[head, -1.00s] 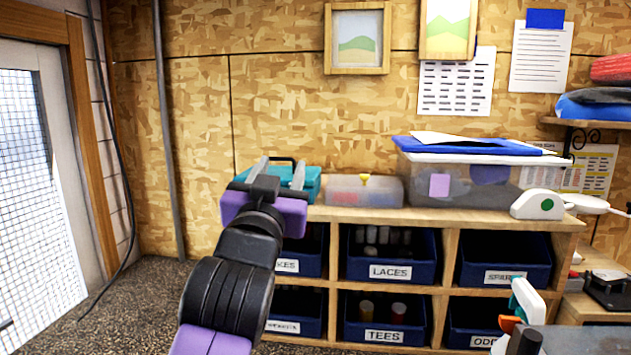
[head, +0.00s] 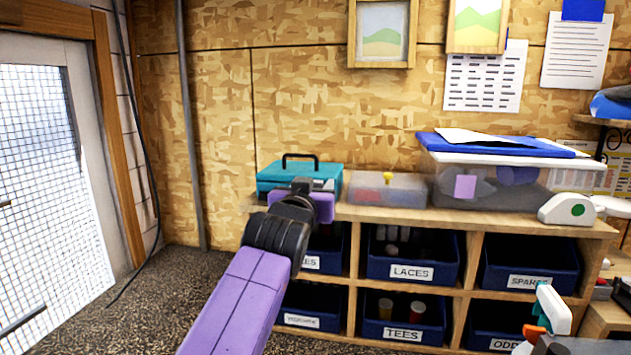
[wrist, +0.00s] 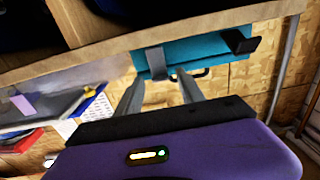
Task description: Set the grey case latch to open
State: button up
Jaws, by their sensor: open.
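The teal case (head: 272,180) with a black carry handle stands on the left end of the shelf top. In the wrist view, which looks upside down, its teal front (wrist: 205,52) carries a grey latch (wrist: 155,62) and a separate black piece (wrist: 240,43). My gripper (wrist: 160,77) is open, its two fingers pointing at the case front on either side of the grey latch. I cannot tell whether they touch it or how the latch is set. In the head view my gripper (head: 301,184) covers the lower right front of the case, hiding the latch.
A large lidded bin (head: 450,190) is further right. The shelf's wooden edge (head: 400,214) runs below, above labelled blue bins (head: 410,255). The wall behind is plywood, with free space left of the case.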

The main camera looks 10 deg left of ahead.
jog(key=shift+w, duration=0.45)
grip_shut()
jog(key=shift+f+b, duration=0.2)
jog(key=shift+b, duration=0.15)
